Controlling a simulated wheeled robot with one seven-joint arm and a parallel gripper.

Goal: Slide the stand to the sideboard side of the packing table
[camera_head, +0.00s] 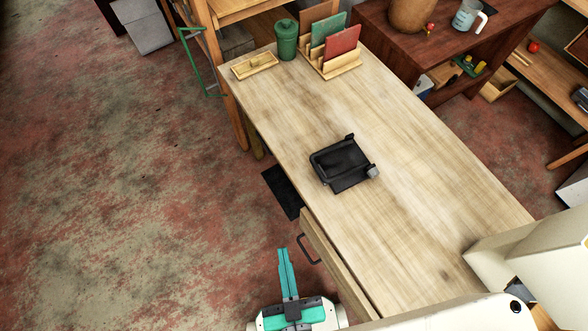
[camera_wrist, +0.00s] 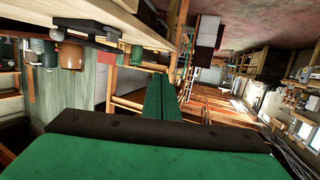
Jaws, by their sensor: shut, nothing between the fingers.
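The stand (camera_head: 342,163) is a black, flat, folded-looking piece lying near the middle of the pale wooden packing table (camera_head: 435,225). It is closer to the table's left edge than to its right edge. The reddish-brown sideboard (camera_head: 400,48) stands beyond the table's right edge, at the upper right. My gripper (camera_head: 281,252) has its teal fingers together and empty, left of the table and short of the stand, not touching it. In the wrist view, which is upside down, the shut fingers (camera_wrist: 162,98) show, with a dark shape that looks like the stand (camera_wrist: 93,41) at the upper left.
A green canister (camera_head: 287,40), a small wooden tray (camera_head: 255,66) and a rack with books (camera_head: 333,66) occupy the table's far end. A drawer front with a dark handle (camera_head: 308,250) lies along the table's near left side. The tabletop right of the stand is clear.

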